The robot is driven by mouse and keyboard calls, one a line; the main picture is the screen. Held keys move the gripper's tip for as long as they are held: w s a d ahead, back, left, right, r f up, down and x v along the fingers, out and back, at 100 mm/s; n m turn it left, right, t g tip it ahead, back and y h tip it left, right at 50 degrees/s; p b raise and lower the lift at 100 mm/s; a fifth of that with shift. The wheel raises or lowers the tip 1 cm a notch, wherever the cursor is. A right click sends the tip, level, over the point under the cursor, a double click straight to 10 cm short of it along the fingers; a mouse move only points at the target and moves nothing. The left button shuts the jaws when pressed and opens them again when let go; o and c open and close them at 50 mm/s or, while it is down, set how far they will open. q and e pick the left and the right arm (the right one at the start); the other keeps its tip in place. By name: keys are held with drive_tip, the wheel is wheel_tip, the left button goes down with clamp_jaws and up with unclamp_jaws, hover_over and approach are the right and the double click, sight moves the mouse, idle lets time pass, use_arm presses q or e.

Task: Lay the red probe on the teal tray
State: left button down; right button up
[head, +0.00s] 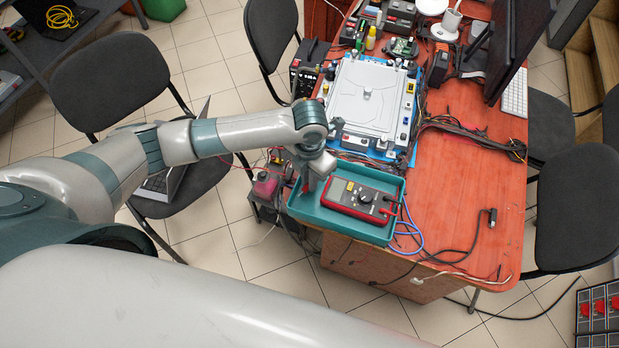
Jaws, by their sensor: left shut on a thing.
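The teal tray (345,229) sits at the near left corner of the red-brown table. A red and grey multimeter (357,201) lies in it, with red plugs and leads at its right side. My left gripper (309,185) points down over the tray's left end. It is shut on a small, dull red thing that looks like the red probe (307,182), mostly hidden by the fingers. I cannot tell whether this touches the tray. My right gripper is out of view.
A white device (370,95) on a blue mat stands behind the tray, with cable bundles along its right side. Blue and black leads lie right of the tray. The table's right part (465,190) is mostly clear. Black chairs (110,80) stand around.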

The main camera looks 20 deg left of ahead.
use_arm(q)
drive_tip(key=shift+f, duration=0.55)
drive_tip(key=c, duration=2.1)
unclamp_jaws()
drive_tip(key=shift+r, duration=0.1)
drive_tip(key=shift+r, duration=0.9)
drive_tip(key=shift+r+b, duration=1.65)
drive_tip(key=shift+r, duration=3.95)
